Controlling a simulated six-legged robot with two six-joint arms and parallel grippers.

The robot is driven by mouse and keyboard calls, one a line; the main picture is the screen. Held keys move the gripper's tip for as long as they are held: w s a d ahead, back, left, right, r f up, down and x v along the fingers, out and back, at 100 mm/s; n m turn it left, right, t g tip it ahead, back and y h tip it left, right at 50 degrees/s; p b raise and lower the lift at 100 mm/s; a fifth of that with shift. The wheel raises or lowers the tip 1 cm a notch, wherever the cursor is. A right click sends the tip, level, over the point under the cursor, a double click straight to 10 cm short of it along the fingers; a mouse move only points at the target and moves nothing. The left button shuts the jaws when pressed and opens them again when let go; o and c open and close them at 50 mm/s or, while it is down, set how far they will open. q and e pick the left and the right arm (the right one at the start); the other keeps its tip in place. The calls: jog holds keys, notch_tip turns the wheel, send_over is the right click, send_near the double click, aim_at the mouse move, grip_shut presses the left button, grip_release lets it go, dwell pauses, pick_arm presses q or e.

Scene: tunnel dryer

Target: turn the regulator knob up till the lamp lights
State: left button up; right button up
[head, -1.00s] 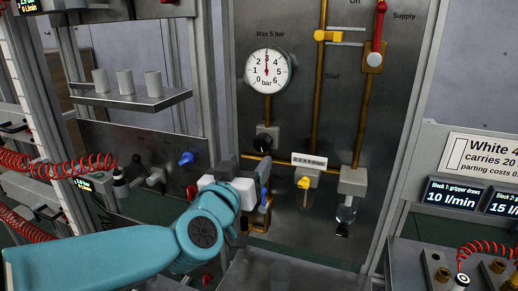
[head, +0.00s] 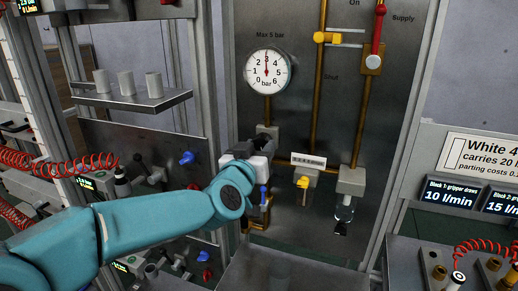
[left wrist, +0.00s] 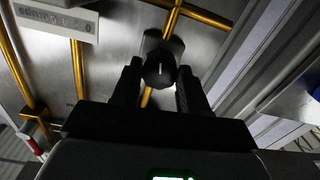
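The black regulator knob (head: 268,131) sits on the panel below the round pressure gauge (head: 267,71). The gauge needle points straight up, near 3 bar. My left gripper (head: 254,147) is at the knob and hides much of it in the head view. In the left wrist view the knob (left wrist: 161,62) lies between the tips of my two open fingers (left wrist: 157,78), with a small gap on the left side. A pale mark shows on the knob's face. My right gripper is not in view.
Brass pipes (head: 317,100) run up the panel. A yellow valve handle (head: 327,37) and a red supply lever (head: 377,30) are at the top. A clear bowl (head: 344,213) hangs right of my gripper. A shelf with white cups (head: 125,82) stands left.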

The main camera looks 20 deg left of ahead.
pick_arm(q)
jog(key=shift+r+m+p, duration=0.15)
jog(key=shift+m+p, duration=0.35)
jog(key=shift+m, duration=1)
jog(key=o, duration=1.1)
jog(key=shift+s, duration=0.1)
jog(key=shift+c, duration=0.2)
